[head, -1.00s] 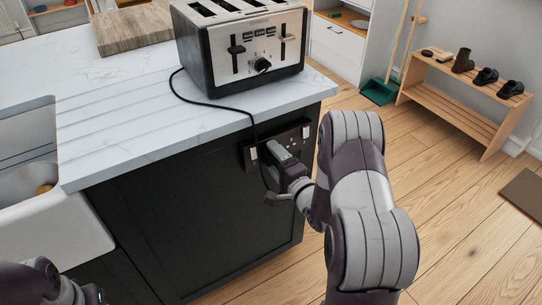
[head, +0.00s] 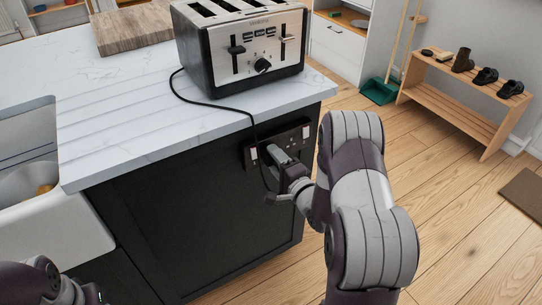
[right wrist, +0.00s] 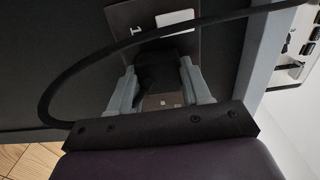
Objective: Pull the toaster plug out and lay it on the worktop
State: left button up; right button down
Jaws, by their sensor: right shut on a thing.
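The steel-and-black toaster (head: 245,45) stands on the white worktop (head: 120,115) near its right edge. Its black cord (head: 222,104) hangs over the edge to the socket panel (head: 305,132) on the dark cabinet side. My right gripper (head: 278,155) is at that panel. In the right wrist view the fingers of my right gripper (right wrist: 160,88) are shut on the sides of the black plug (right wrist: 158,70). The plug sits against the socket plate (right wrist: 124,18), and the cord (right wrist: 62,82) loops from it. The plug's pins are hidden. Only part of my left arm shows, bottom left.
A wooden board (head: 132,28) lies at the back of the worktop, and a sink (head: 35,195) is at the left. The worktop in front of the toaster is clear. A shoe rack (head: 462,100) stands far right on open floor.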

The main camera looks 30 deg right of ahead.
jog(key=shift+s, duration=0.15)
jog(key=s, duration=0.2)
jog(key=s+p, duration=0.1)
jog(key=s, duration=0.2)
jog(key=shift+s+d, duration=0.25)
jog(key=shift+s, duration=0.05)
dwell(0.6)
jog(key=shift+s+p, duration=0.1)
jog(key=shift+p, duration=0.2)
jog(key=s, duration=0.2)
jog(key=shift+s+d, duration=0.1)
jog(key=shift+s, duration=0.3)
notch_tip(320, 180, up, 21)
jog(key=p, duration=2.1)
